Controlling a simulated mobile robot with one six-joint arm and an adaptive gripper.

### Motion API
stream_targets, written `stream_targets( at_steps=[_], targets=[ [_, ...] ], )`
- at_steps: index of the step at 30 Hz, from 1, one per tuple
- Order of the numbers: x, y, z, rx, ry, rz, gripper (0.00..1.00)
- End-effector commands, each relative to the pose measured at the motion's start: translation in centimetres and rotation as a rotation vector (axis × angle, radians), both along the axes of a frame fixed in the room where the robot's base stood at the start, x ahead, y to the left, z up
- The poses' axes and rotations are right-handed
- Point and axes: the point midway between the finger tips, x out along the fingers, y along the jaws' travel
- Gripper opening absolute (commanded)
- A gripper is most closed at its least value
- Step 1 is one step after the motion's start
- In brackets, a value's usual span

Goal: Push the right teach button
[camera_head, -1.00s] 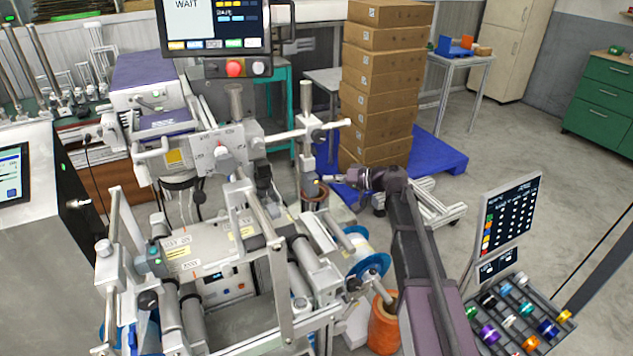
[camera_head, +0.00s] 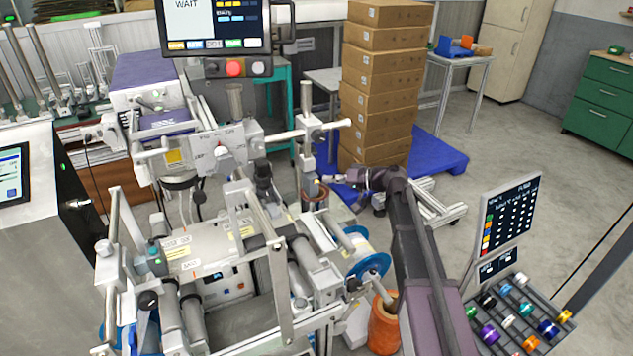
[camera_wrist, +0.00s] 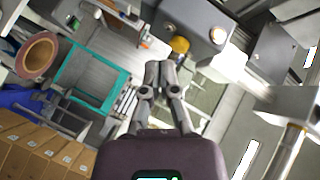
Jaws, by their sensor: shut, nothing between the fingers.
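My gripper (camera_head: 328,179) is at the end of my arm, right of the machine's upright post in the head view. In the wrist view, my gripper (camera_wrist: 160,68) has its fingertips together with nothing held. Beyond the tips in the wrist view is a dark grey box (camera_wrist: 190,18) with a pale round button-like part (camera_wrist: 218,35). A yellow rounded part (camera_wrist: 180,45) shows just beyond the fingertips. In the head view, the machine has a light panel (camera_head: 215,158) with a central knob and small labels. I cannot tell which part is the right teach button.
A screen (camera_head: 213,22) reading WAIT has a red button (camera_head: 234,68) below it. Stacked cardboard boxes (camera_head: 382,85) stand on a blue pallet (camera_head: 440,155) behind my arm. A reel rack (camera_head: 515,310) is at the lower right. Open floor lies at the right.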

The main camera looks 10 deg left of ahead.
Motion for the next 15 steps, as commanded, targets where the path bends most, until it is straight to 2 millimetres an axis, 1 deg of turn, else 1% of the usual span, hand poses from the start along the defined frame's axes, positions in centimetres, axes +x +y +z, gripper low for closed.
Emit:
stream_targets(
  at_steps=[7, 15],
  targets=[
    [-0.06, 0.11, 0.00, 0.000, 0.000, 0.000, 0.00],
    [-0.33, 0.70, 0.01, 0.000, 0.000, 0.001, 0.00]
  ],
)
